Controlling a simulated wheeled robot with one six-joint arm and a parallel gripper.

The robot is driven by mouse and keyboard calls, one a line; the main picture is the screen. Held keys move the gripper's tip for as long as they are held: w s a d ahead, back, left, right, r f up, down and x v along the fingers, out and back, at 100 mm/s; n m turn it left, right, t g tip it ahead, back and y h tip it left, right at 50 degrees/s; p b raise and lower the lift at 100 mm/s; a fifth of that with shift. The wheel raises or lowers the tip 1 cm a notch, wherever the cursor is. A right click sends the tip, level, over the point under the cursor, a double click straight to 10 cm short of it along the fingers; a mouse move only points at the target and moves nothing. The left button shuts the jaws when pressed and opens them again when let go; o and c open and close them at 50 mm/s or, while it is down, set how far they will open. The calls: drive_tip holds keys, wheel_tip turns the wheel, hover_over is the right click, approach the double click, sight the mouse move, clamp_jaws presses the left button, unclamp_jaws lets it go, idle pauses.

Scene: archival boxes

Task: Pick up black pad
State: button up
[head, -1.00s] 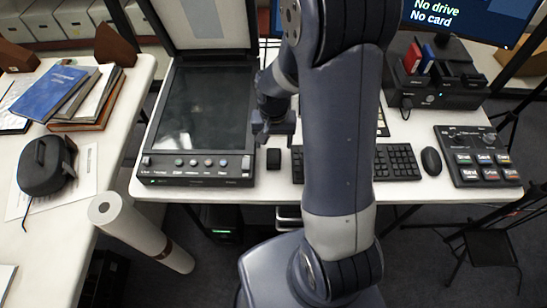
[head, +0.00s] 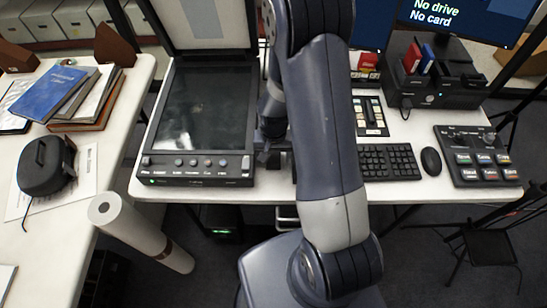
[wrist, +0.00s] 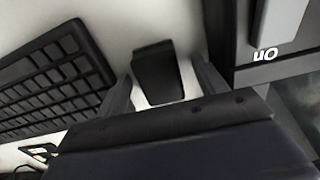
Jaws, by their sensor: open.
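The black pad (wrist: 156,70) is a small dark block lying on the white tabletop between the keyboard and the scanner. In the head view my arm and gripper hide it. My gripper (wrist: 165,84) is open in the wrist view, with one finger on each side of the pad. White table shows between the pad and each finger. The pad's near end is close to the gripper's dark body. In the head view my gripper (head: 268,157) is low over the table, beside the scanner's right front corner.
The flatbed scanner (head: 203,108) stands close on the left; its edge (wrist: 255,75) is near one finger in the wrist view. The keyboard (head: 390,161) lies to the right, then a mouse (head: 431,161) and a button panel (head: 477,158).

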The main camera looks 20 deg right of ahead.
sight(274, 155)
drive_tip(key=shift+c, duration=0.2)
drive_tip(key=c, duration=1.1)
drive_tip(key=shift+r, duration=0.1)
wheel_tip(274, 155, up, 10)
drive_tip(key=shift+f, duration=0.1)
